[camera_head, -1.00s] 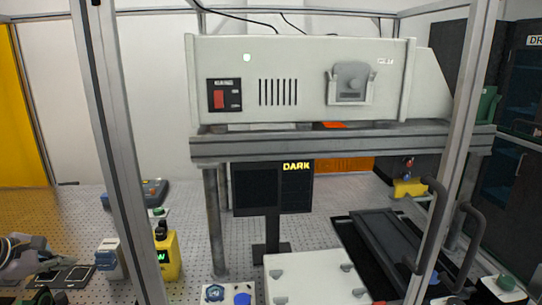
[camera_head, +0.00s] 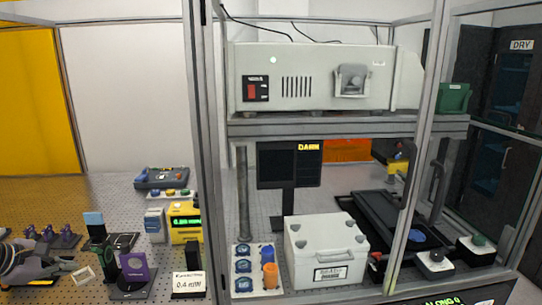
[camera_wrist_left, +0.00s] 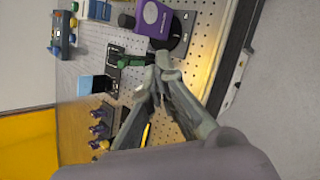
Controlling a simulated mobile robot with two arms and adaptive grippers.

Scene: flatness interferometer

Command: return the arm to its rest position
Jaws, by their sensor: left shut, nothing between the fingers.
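My left gripper (camera_head: 68,266) is at the lower left edge of the head view, above the perforated table (camera_head: 60,205). In the left wrist view its fingers (camera_wrist_left: 158,74) come together at the tips, with nothing held between them. Near it in the head view is a purple round-faced device (camera_head: 134,267) on a dark mount. This device also shows at the top of the left wrist view (camera_wrist_left: 153,20). My right gripper is in neither view.
A post with a light blue block (camera_head: 93,219) and a row of purple mounts (camera_head: 50,236) stand close to the gripper. A yellow meter (camera_head: 185,222), a white lidded box (camera_head: 325,250) and metal frame posts (camera_head: 207,130) are further right. Bare table lies behind the mounts.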

